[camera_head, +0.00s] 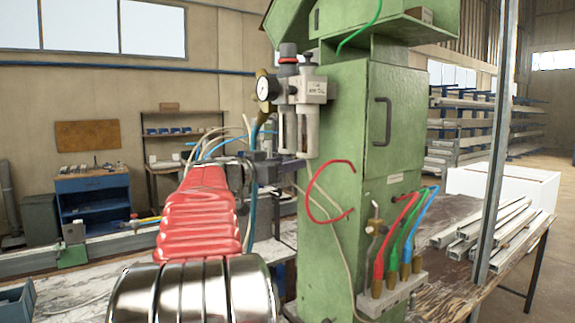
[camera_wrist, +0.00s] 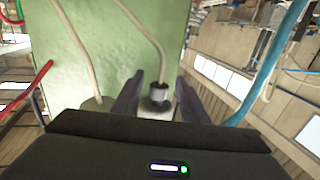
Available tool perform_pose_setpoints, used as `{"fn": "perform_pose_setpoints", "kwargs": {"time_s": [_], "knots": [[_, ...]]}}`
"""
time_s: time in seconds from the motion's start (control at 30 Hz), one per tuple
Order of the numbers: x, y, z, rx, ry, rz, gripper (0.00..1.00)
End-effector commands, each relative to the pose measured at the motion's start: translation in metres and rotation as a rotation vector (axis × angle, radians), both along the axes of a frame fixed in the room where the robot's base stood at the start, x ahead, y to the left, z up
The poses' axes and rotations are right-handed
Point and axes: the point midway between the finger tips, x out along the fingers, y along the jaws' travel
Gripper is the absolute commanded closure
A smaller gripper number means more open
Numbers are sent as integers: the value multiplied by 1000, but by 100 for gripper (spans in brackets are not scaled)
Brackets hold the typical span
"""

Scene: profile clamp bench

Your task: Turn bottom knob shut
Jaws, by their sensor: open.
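The bottom knob (camera_wrist: 158,92) is a small grey cylinder with a dark top face and a beige hose coming from it. In the wrist view it stands between the two dark fingers of my gripper (camera_wrist: 160,84), which are open with a gap on each side. In the head view my gripper (camera_head: 287,168) is at the lower end of the filter-regulator unit (camera_head: 304,127) on the green cabinet (camera_head: 347,175). The knob cannot be made out there, as my gripper covers that spot.
A second beige hose (camera_wrist: 78,45) runs close to the left finger. A blue hose (camera_wrist: 270,65) passes at the right. A red hose (camera_head: 312,200) loops on the cabinet front. A pressure gauge (camera_head: 267,88) sits on the unit above my gripper. Aluminium profiles (camera_head: 490,228) lie at the right.

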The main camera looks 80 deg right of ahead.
Motion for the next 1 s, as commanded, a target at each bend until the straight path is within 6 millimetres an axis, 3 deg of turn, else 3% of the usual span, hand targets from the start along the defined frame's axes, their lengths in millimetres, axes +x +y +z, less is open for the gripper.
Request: {"fn": "perform_pose_setpoints", "kwargs": {"time_s": [0.6,1.0], "knots": [[1,0,0,0,0,2,99],[1,1,1,-2,0,32,100]]}}
